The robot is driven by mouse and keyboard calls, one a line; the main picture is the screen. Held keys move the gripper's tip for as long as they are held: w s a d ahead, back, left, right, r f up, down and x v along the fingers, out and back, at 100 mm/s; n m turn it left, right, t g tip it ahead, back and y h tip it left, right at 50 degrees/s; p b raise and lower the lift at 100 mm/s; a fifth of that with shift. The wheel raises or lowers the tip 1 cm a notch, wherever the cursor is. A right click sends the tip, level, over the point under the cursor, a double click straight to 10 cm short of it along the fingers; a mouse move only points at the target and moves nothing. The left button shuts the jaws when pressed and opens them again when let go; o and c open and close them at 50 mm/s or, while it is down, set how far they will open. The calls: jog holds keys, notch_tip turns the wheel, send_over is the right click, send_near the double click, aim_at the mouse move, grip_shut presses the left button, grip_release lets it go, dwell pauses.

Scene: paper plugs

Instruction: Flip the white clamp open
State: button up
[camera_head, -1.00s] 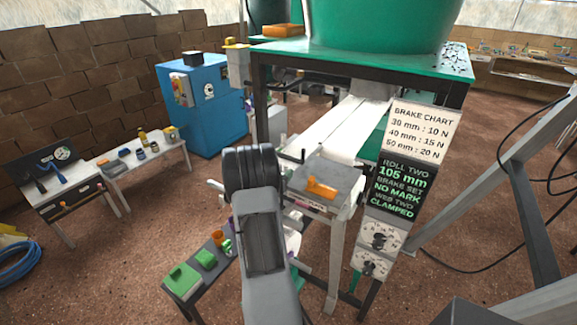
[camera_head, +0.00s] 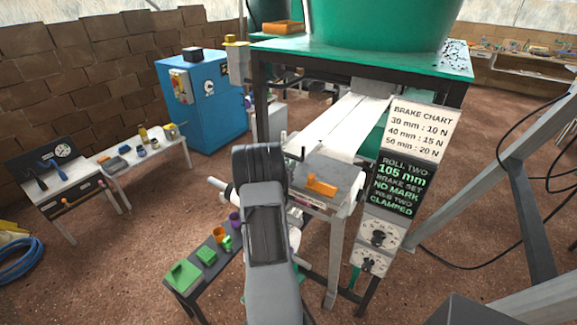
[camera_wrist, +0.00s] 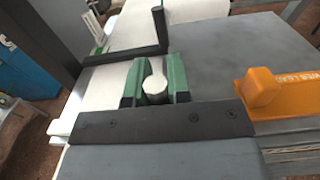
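In the wrist view, a white rounded piece, which looks like the white clamp (camera_wrist: 155,86), stands between the two green fingers of my gripper (camera_wrist: 156,72). The fingers are apart, one on each side of it. I cannot tell whether they touch it. A thin dark bent bar (camera_wrist: 160,30) rises just beyond the fingers. In the head view my own arm hides the fingers and the white clamp.
An orange lever block (camera_wrist: 262,90) sits on the grey plate (camera_wrist: 215,50) to the right; it also shows in the head view (camera_head: 321,186). A sign post (camera_head: 400,185) stands right of the plate. A low bench (camera_head: 190,295) with green blocks is at lower left.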

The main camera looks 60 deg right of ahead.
grip_shut()
jog(key=shift+r, duration=0.1)
